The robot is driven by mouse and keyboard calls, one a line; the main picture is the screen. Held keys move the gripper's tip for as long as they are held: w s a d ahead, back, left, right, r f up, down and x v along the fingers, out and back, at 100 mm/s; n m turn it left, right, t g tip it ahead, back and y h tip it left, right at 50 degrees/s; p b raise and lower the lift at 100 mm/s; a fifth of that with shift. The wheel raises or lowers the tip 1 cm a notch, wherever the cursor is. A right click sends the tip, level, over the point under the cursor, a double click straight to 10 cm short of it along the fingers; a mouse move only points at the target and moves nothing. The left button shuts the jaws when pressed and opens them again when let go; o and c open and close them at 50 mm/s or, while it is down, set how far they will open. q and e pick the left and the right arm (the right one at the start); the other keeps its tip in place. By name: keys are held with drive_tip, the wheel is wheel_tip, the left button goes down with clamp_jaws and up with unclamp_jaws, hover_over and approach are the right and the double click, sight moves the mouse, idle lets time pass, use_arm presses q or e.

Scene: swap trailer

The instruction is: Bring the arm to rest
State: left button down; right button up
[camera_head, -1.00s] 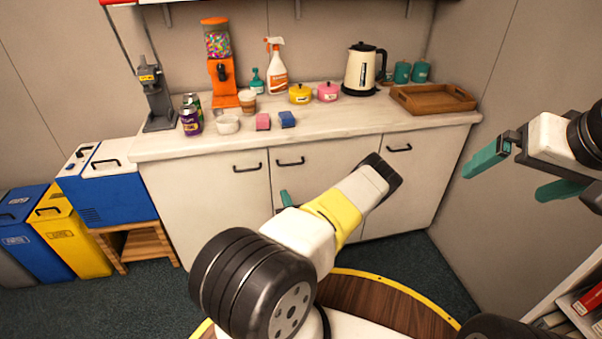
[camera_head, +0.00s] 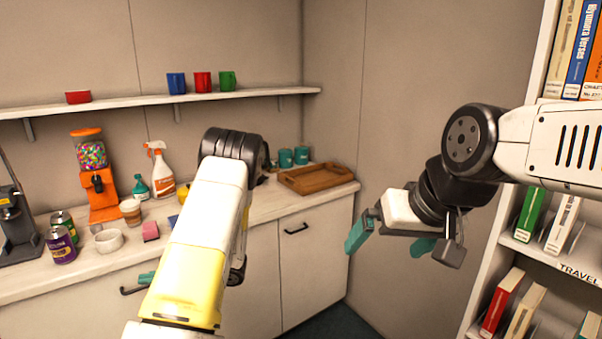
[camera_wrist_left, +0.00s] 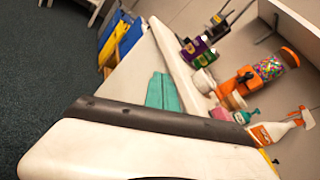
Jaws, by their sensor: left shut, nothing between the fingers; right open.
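My left arm stands raised in the middle of the head view, over the front of the counter (camera_head: 265,205). Only a small teal part of my left gripper (camera_head: 147,278) shows beside the forearm, near a cabinet handle. In the left wrist view its teal fingers (camera_wrist_left: 163,92) are together and empty. My right gripper (camera_head: 388,241) hangs in the air at the right, its teal fingers apart with nothing between them. It is in front of the bare wall, left of the bookshelf.
The counter holds an orange candy dispenser (camera_head: 98,185), a spray bottle (camera_head: 160,172), cans (camera_head: 61,245), a white bowl (camera_head: 108,241) and a wooden tray (camera_head: 316,178). A wall shelf (camera_head: 140,100) carries mugs. A bookshelf (camera_head: 487,285) stands close on the right.

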use_arm(q)
drive_tip(key=s+d+r+n+t+h, duration=0.3)
drive_tip(key=s+d+r+n+h, duration=0.2)
drive_tip(key=s+d+r+h, duration=0.4)
drive_tip(key=s+d+r+n+t+h, duration=0.3)
drive_tip(key=s+d+r+n+h, duration=0.3)
drive_tip(key=d+r, duration=1.1)
drive_tip(key=s+d+h, duration=0.1)
drive_tip(key=s+h, duration=0.2)
drive_tip(key=s, duration=0.1)
drive_tip(key=shift+s+d, duration=0.3)
drive_tip(key=shift+s, duration=0.05)
